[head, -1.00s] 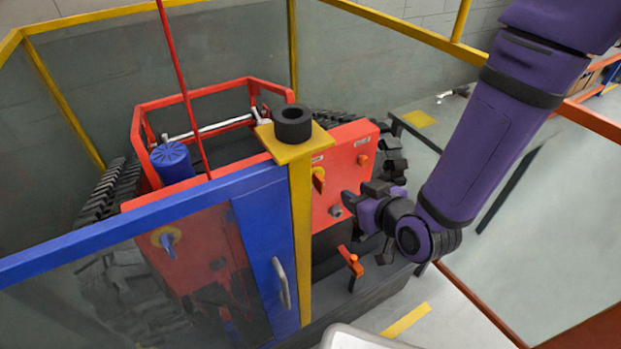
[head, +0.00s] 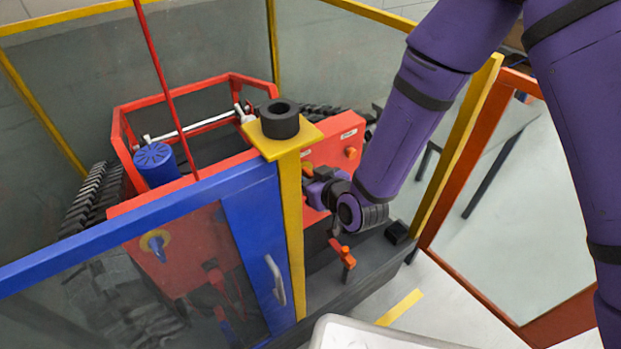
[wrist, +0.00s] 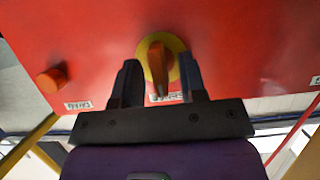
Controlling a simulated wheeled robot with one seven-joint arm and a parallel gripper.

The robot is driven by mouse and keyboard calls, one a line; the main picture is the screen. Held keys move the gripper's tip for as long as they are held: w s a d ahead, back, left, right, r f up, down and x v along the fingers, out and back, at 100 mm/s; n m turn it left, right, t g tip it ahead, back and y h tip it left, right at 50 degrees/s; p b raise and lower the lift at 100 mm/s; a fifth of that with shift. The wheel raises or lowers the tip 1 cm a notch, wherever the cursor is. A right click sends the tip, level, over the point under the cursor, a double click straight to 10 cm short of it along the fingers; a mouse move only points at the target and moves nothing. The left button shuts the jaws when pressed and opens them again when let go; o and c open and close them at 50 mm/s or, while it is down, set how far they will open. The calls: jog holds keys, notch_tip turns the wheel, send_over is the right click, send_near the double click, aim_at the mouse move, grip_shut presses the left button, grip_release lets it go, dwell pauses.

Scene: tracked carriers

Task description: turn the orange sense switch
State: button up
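The orange sense switch (wrist: 158,62) is a knob on a round yellow plate on the red panel (wrist: 235,45), in the upper middle of the wrist view. A label below it is partly hidden. My gripper (wrist: 158,85) is open, with one dark finger on each side of the knob's lower part. I cannot tell whether the fingers touch it. In the head view my gripper (head: 318,184) is at the red panel (head: 318,155), just right of the yellow post. There the switch (head: 308,170) is mostly hidden by the gripper and post.
A smaller orange knob (wrist: 51,79) with a label sits left on the panel in the wrist view. An orange-handled lever (head: 343,254) stands below my wrist. A yellow post (head: 290,220) and blue door (head: 250,240) stand close left. A black ring (head: 280,120) sits on the post.

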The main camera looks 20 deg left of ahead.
jog(key=shift+w+a+f, duration=0.1)
jog(key=shift+w+a, duration=0.05)
jog(key=shift+a, duration=0.05)
grip_shut()
